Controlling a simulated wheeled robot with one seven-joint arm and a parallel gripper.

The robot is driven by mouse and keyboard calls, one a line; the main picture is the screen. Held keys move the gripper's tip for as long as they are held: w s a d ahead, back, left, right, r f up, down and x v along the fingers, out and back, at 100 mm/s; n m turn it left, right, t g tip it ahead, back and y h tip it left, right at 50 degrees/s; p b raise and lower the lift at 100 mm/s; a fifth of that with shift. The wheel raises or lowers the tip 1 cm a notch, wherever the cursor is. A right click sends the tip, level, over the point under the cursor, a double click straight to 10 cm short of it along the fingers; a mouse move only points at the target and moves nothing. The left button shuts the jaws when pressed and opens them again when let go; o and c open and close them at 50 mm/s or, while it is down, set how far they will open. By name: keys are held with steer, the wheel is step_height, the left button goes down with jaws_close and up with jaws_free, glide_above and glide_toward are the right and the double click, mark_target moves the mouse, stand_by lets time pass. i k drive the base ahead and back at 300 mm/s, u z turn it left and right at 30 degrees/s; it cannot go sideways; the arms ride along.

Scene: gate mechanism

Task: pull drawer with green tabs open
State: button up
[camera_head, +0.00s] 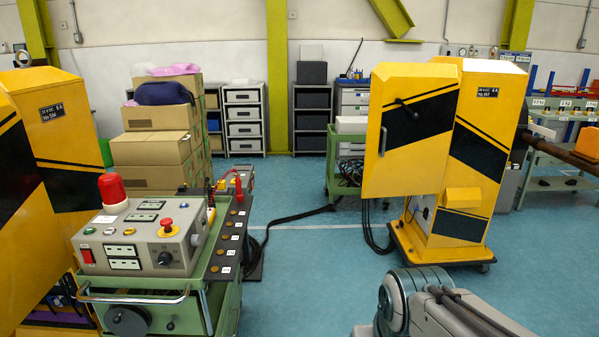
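I cannot make out a drawer with green tabs. A rack of pale drawers (243,118) stands against the back wall, left of a yellow-green column. Another pale drawer unit (353,102) stands at the back, right of the column, partly hidden by a green cart. Both are too small to tell tab colours or whether any drawer is open. Part of my grey arm shows at the bottom right edge; my gripper is outside the view.
A green trolley with a control box (140,240) stands at front left, beside a yellow cabinet (35,190). A yellow gate machine (460,150) stands right of centre on a wheeled base. Stacked cardboard boxes (150,150) are behind the trolley. Blue floor (310,270) is clear between, with black cables across it.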

mark_target(346, 110)
steer(key=i, duration=9.75)
steer(key=z, duration=1.55)
